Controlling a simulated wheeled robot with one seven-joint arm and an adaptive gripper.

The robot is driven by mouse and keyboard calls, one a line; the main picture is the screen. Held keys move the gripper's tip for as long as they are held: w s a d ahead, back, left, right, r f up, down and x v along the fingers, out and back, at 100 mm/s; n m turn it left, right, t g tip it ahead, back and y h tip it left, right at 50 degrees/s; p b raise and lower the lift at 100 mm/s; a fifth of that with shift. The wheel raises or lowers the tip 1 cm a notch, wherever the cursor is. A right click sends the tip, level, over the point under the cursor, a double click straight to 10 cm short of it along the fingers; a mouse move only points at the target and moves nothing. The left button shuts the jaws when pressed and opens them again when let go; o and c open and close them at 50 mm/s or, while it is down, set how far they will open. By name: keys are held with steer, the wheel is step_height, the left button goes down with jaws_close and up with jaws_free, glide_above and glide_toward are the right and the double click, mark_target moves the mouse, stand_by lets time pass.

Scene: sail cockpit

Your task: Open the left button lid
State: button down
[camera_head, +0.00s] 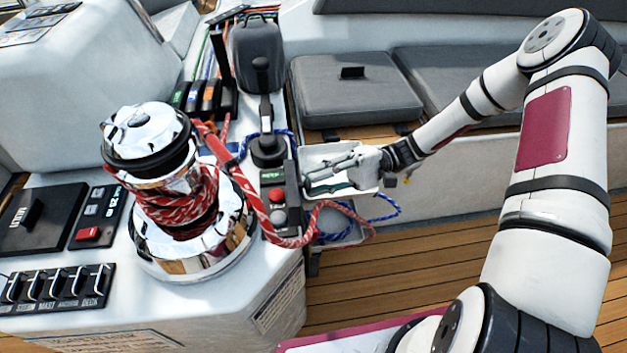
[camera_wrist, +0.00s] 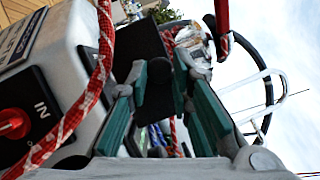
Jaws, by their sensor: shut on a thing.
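My gripper is shut on this part. I cannot tell whether it is the lid, and the exact contact is hidden.
A chrome winch (camera_head: 180,190) wound with red rope stands left of the box. A red rope (camera_head: 255,205) loops past the box, close below my gripper. A black lever (camera_head: 264,110) rises behind it. Grey seat cushions (camera_head: 355,90) lie behind; wooden floor (camera_head: 400,270) is clear below.

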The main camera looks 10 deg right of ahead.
steer(key=shift+d+f+y+b, duration=0.2)
steer(key=shift+f+y+b, duration=0.1)
steer(key=shift+y, duration=0.1)
steer(key=shift+n+g, duration=0.3)
steer(key=shift+g, duration=0.1)
steer(key=c, duration=1.7)
jaws_free()
steer(key=v, duration=1.2)
steer(key=shift+f, duration=0.2)
